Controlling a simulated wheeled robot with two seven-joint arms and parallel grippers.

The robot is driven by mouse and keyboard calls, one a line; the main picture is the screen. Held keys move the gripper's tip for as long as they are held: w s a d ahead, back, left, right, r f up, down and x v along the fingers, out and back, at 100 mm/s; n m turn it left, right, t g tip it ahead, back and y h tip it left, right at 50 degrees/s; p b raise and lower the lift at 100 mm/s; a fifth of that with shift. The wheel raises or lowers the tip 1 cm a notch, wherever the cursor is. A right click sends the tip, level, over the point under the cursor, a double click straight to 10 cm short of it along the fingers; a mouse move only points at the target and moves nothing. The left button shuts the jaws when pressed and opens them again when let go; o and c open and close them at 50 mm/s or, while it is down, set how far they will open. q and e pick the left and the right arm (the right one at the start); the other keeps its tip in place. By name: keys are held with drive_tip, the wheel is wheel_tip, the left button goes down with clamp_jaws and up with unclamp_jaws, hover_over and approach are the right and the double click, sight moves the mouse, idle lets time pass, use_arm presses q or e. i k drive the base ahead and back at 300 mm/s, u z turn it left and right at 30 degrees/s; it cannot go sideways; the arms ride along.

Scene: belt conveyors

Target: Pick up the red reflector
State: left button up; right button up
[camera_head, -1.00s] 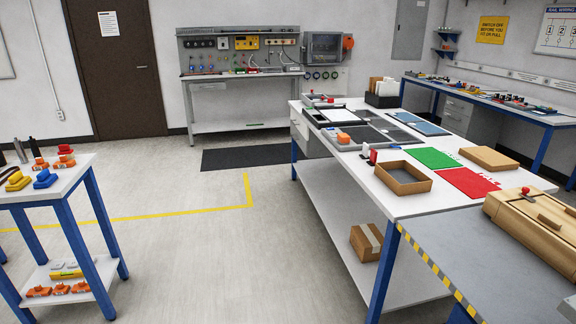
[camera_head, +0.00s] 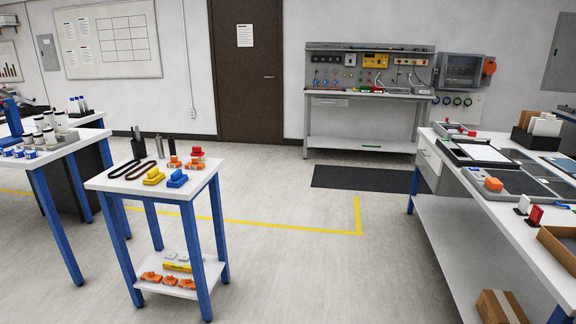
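A small upright red piece (camera_head: 535,216), possibly the red reflector, stands on the right-hand white table (camera_head: 478,217), beside a similar white piece (camera_head: 523,204). Another red piece (camera_head: 197,149) is at the back of the small blue-legged table (camera_head: 120,183), close to some orange parts (camera_head: 175,162). At this size I cannot tell for certain which red piece is the reflector. Neither of my grippers is in view.
The small table also holds yellow parts (camera_head: 154,176), blue parts (camera_head: 177,178) and black rings. Several orange parts lie on its lower shelf (camera_head: 180,289). Open floor (camera_head: 300,275) lies between the tables. A bench (camera_head: 365,97) stands at the back wall.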

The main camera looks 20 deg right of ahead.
sight(535, 214)
drive_tip(key=z, duration=0.25)
drive_tip(key=i, duration=2.45)
drive_tip(key=z, duration=0.85)
drive_tip(key=i, duration=1.95)
drive_tip(key=z, duration=1.25)
